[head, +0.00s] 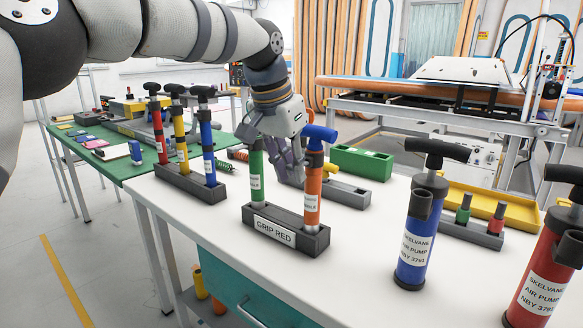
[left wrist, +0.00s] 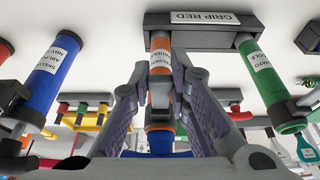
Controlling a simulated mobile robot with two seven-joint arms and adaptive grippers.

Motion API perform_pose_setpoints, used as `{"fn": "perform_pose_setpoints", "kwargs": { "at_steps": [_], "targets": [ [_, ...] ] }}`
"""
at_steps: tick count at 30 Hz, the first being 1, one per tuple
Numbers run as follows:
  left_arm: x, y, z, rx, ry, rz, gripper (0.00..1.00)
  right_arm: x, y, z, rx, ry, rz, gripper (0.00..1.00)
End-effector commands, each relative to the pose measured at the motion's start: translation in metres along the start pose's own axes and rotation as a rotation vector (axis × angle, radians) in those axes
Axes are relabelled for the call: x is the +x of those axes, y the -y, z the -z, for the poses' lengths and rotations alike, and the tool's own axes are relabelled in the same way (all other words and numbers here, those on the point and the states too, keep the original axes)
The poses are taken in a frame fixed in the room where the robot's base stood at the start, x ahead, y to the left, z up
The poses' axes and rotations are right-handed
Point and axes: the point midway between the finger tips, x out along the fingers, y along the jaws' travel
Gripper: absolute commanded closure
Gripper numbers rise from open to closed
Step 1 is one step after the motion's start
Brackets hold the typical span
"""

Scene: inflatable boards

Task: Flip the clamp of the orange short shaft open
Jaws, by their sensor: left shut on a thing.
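The orange short shaft (head: 313,200) stands upright in the right end of a dark stand (head: 287,231) labelled GRIP RED. It has a dark collar with the clamp (head: 315,160) near its top and a blue T-handle (head: 321,133) above. My left gripper (head: 292,165) reaches in from behind and left and is shut on the shaft at its clamp. In the left wrist view the two fingers (left wrist: 160,92) close from both sides on a grey part of the orange shaft (left wrist: 160,44). The fingers partly hide the clamp, so its position is unclear. My right gripper is out of view.
A green shaft (head: 256,175) stands in the same stand, close beside my left gripper. A blue air pump (head: 414,240) and a red one (head: 545,275) stand to the right. A rack (head: 190,184) of red, yellow and blue shafts is at left. The white tabletop in front is clear.

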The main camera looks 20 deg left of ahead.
Motion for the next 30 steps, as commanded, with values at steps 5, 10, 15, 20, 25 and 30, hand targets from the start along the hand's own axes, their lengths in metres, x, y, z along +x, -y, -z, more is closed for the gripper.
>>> {"fn": "perform_pose_setpoints", "kwargs": {
  "at_steps": [5,10,15,20,25,30],
  "targets": [
    [0.003,0.000,-0.001,0.000,0.006,-0.001,0.62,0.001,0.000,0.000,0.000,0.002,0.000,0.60],
    [0.002,0.000,-0.001,-0.001,0.003,-0.001,0.62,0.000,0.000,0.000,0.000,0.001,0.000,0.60],
    [-0.007,0.001,0.000,-0.001,0.000,0.001,0.62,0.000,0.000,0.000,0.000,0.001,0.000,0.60],
    [-0.048,0.001,0.001,-0.002,-0.003,0.003,0.62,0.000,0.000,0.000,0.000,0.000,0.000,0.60],
    [-0.091,0.000,0.000,-0.002,-0.001,0.001,0.62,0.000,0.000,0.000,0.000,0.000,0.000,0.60],
    [-0.114,0.000,0.000,0.000,0.003,0.000,0.62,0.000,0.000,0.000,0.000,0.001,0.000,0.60]
  ]
}}
